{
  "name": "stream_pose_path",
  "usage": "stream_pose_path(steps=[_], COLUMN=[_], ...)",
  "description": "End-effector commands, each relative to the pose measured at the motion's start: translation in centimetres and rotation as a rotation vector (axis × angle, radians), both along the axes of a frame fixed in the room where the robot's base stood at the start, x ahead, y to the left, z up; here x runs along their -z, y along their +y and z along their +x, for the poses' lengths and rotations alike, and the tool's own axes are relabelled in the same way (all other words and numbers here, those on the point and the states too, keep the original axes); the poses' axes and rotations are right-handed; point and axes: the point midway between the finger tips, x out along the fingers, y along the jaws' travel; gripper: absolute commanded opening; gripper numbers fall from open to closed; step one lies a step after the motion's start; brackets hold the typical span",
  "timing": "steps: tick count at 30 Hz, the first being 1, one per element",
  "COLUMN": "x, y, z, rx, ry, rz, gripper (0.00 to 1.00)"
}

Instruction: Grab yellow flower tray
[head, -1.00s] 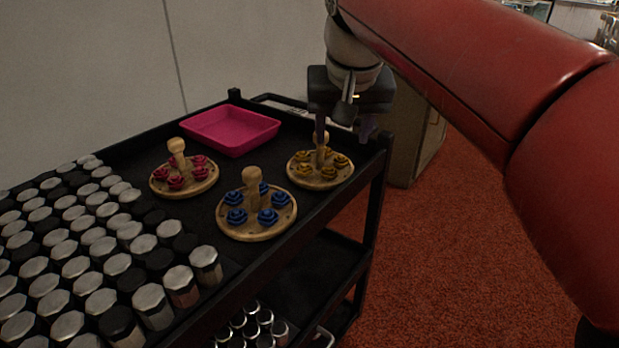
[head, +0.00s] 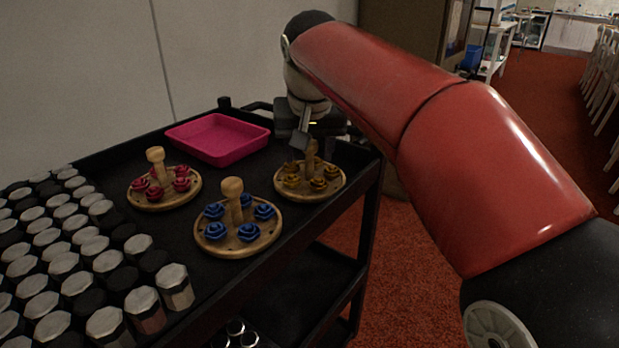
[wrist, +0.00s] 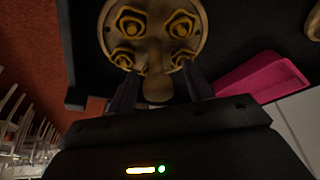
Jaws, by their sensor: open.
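The yellow flower tray (head: 290,193) is a round wooden disc with several yellow flowers and an upright wooden knob at its centre. It stands at the right end of the black cart. In the wrist view the tray (wrist: 197,45) fills the top middle, with its knob (wrist: 157,88) reaching toward my gripper. My gripper (wrist: 158,92) is open, with one dark finger on each side of the knob; I cannot tell whether they touch it.
A blue flower tray (head: 260,236) and a red flower tray (head: 152,203) stand close by to the left. A pink bin (head: 217,137) is behind them. Several hexagonal jars (head: 107,327) fill the left of the cart. The cart's right edge (head: 362,172) is close to the yellow tray.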

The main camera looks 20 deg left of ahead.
Motion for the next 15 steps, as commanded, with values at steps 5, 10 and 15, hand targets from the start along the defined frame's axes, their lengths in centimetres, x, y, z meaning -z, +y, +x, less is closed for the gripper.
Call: stream_pose_path(steps=[5, 10, 15], x=[-0.09, -0.1, -0.1], y=[-0.02, -0.03, -0.04], z=[-0.01, -0.01, -0.02], rx=[0.0, 0.0, 0.0], ry=[0.0, 0.0, 0.0], rz=[0.0, 0.0, 0.0], gripper=[0.46, 0.24, 0.02])
